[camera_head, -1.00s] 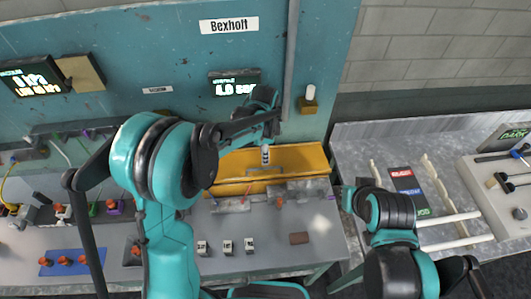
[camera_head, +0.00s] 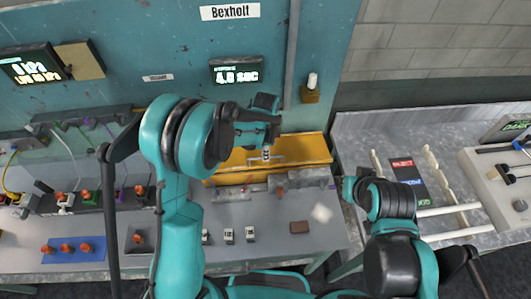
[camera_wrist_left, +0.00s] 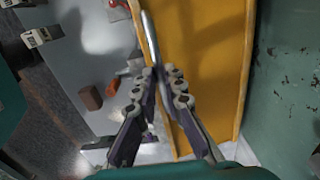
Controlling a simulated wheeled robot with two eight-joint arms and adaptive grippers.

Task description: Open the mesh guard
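The guard is a yellow-framed panel (camera_head: 228,172) low on the teal machine in the head view, lying over the grey bench. A thin pale bar handle (camera_head: 280,158) runs along it. In the left wrist view the guard (camera_wrist_left: 215,60) fills the right middle and its metal handle (camera_wrist_left: 149,35) points down between my fingers. My left gripper (camera_head: 266,153) is at the handle. Its two fingertips (camera_wrist_left: 159,74) are close together, one either side of the bar's near end; whether they press on it is unclear. My right arm is at the right; its fingers do not show.
Rocker switches (camera_head: 228,235) and a brown block (camera_head: 299,227) sit on the bench before the guard. A blue plate with red knobs (camera_head: 70,250) is at the left. A second bench with pale rods (camera_head: 450,209) is at the right. A timer display (camera_head: 236,72) hangs above.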

